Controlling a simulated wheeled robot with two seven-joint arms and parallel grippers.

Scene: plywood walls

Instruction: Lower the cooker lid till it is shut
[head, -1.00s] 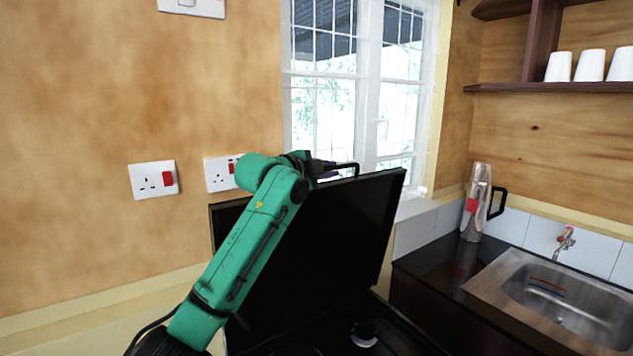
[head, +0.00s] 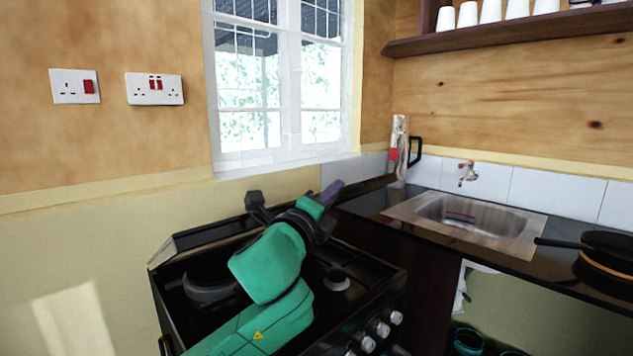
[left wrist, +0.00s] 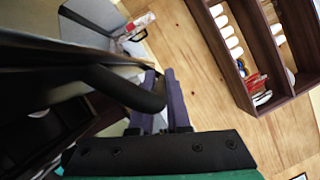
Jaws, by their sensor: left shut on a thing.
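The black cooker (head: 375,262) stands below the window, with burners and front knobs showing. My right gripper is not in view.
A steel sink (head: 470,224) with a tap (head: 467,172) is set in the dark counter right of the cooker. A clear jug-like vessel (head: 400,145) stands behind it. A black pan (head: 605,245) sits at far right. White cups (head: 490,11) line a shelf above.

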